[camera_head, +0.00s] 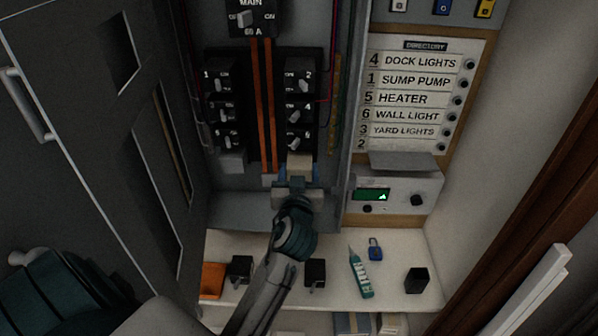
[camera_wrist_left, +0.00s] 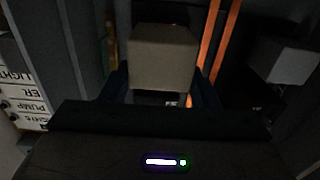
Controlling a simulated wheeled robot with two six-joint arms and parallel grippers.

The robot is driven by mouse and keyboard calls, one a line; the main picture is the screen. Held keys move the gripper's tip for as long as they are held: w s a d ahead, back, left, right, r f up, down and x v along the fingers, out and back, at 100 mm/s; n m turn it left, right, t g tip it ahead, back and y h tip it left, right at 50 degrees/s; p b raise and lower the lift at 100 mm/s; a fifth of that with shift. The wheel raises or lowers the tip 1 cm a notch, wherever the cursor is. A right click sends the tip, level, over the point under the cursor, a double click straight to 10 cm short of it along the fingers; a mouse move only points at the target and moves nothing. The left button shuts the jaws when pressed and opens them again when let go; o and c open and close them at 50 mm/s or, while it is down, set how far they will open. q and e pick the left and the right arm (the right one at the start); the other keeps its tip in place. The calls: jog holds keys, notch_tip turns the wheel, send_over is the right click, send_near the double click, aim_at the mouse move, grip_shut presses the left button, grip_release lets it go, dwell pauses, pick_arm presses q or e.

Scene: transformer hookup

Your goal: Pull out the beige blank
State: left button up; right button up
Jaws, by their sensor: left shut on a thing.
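The beige blank (camera_head: 299,165) is a small block at the bottom of the right breaker column in the open panel. In the left wrist view the beige blank (camera_wrist_left: 163,57) stands between the two dark fingers. My left gripper (camera_head: 297,181) is shut on it, with blue fingertips at its sides. The gripper (camera_wrist_left: 163,90) hides the blank's lower part, and I cannot tell how deep it sits in its slot. My right gripper is not in view.
A grey blank (camera_head: 232,161) sits at the foot of the left breaker column. Orange bars (camera_head: 262,105) run between the columns.

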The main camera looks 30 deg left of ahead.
pick_arm(q)
jog(key=shift+v, duration=2.5)
jog(key=shift+f+b, duration=0.1)
jog(key=shift+b, duration=0.2)
